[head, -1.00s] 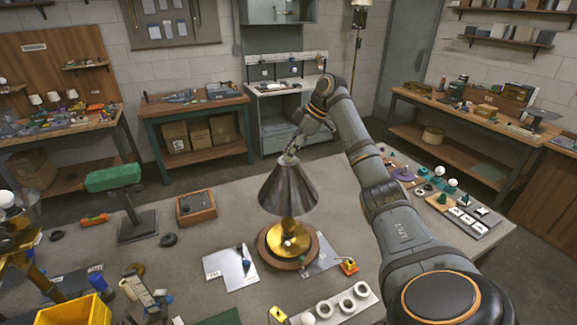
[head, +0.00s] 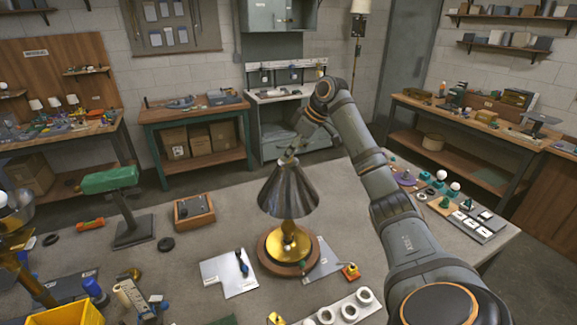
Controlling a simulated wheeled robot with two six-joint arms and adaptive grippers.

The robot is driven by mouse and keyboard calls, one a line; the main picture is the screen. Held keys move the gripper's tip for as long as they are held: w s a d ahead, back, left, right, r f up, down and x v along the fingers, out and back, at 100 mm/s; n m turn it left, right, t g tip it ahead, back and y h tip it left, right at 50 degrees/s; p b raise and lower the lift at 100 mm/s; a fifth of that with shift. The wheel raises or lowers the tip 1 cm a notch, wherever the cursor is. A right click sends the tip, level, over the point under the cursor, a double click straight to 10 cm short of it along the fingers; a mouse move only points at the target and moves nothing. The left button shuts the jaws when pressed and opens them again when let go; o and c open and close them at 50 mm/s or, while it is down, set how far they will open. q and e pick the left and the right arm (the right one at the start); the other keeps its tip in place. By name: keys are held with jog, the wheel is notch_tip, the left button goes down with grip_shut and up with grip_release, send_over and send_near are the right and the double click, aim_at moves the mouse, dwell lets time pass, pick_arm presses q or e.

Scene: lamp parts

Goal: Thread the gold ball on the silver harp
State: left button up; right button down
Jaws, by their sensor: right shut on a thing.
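A lamp with a dark grey metal cone shade (head: 288,192) stands upright on the table. Its gold stem and foot (head: 287,242) sit on a round wooden base. The silver harp is hidden under the shade, apart from anything at the very top that is too small to make out. My right gripper (head: 288,158) comes down from above and is right at the top of the shade. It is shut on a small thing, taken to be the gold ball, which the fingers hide. Whether the ball is on the harp's tip cannot be told. My left gripper is not in view.
A green-headed stand (head: 115,183) and a wooden tray (head: 194,211) stand left of the lamp. White plates lie around its base, with a holder of white rings (head: 345,308) in front. A yellow bin (head: 65,315) is at the lower left. Small parts line the table's right side.

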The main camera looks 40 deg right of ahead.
jog(key=shift+a+f+m+t+h+b, duration=0.15)
jog(key=shift+m+h+b, duration=0.1)
jog(key=shift+m, duration=0.25)
jog(key=shift+d+f+m+t+h+b, duration=0.15)
jog(key=shift+m+h, duration=0.1)
jog(key=shift+m, duration=0.25)
jog(key=m, duration=0.1)
jog(key=m+h, duration=0.1)
jog(key=shift+a+r+m+p, duration=0.2)
jog(key=shift+m+p, duration=0.1)
jog(key=shift+m, duration=0.1)
jog(key=shift+h, duration=0.3)
